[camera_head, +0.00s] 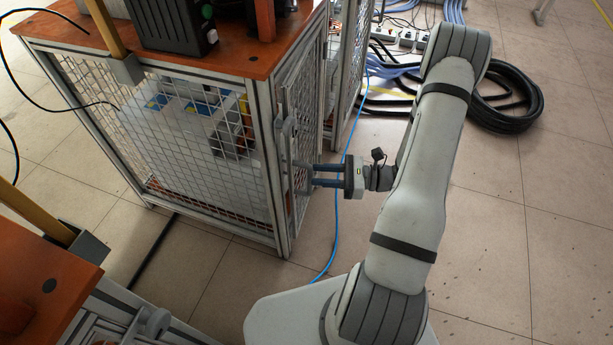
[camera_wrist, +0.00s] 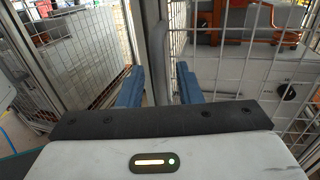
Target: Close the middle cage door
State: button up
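The middle cage (camera_head: 190,125) has wire-mesh sides, a metal frame and an orange-brown top. Its mesh door (camera_head: 300,95) is on the right side, facing my arm; I cannot tell whether it sits flush with the frame. A grey vertical handle (camera_head: 284,140) stands near the front corner post. My gripper (camera_head: 303,172) is level with the door's lower half, its fingers pointing left at it. In the wrist view, my two blue fingers (camera_wrist: 158,84) are apart, with a grey upright bar (camera_wrist: 159,60) between them in the picture. Contact with it is not clear.
Another wooden-topped cage (camera_head: 45,275) is at the lower left. A thin blue cable (camera_head: 337,225) runs along the floor below my gripper. Power strips (camera_head: 405,38) and a coiled black hose (camera_head: 510,100) lie behind my arm. The tiled floor at right is clear.

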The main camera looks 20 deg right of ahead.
aim_at(310, 174)
jog(key=shift+b+x, duration=0.3)
jog(key=shift+x, duration=1.45)
grip_shut()
